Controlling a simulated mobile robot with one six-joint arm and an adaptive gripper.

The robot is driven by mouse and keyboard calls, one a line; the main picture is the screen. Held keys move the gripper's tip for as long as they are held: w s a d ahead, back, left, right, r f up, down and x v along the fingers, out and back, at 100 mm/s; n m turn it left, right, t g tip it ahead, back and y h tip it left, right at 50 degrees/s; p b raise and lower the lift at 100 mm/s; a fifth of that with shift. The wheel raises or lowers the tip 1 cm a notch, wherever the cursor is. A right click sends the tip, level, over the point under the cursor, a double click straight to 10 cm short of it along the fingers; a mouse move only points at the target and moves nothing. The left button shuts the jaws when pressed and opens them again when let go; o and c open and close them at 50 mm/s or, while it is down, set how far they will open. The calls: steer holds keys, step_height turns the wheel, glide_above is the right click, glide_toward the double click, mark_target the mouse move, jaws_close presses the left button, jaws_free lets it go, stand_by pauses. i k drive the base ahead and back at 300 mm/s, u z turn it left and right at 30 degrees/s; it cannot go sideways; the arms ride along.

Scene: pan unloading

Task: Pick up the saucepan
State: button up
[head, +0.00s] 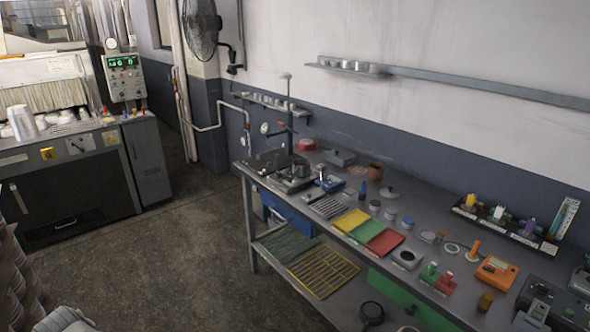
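A dark round pan (372,313), which looks like the saucepan, is on the lower shelf (343,312) of the long workbench, near the bottom edge of the head view. Its opening faces up. I cannot make out its handle clearly. A second small dark object (408,329) beside it is cut off by the frame edge. My gripper is not recognisable in this view, and nothing is seen touching the pan.
The grey bench top (330,226) above the shelf holds colored trays (384,241), an orange device (497,272) and small jars. A yellow grate (323,272) lies on the lower shelf. A dark machine (75,180) stands at left. The floor (175,235) between is clear.

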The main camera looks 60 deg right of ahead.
mark_target(301, 167)
steer(key=z, duration=0.2)
steer(key=i, duration=1.55)
steer(key=z, duration=1.05)
steer(key=i, duration=0.5)
steer(key=z, duration=0.85)
steer(key=i, duration=1.05)
steer(key=k, duration=0.4)
steer(key=z, duration=0.05)
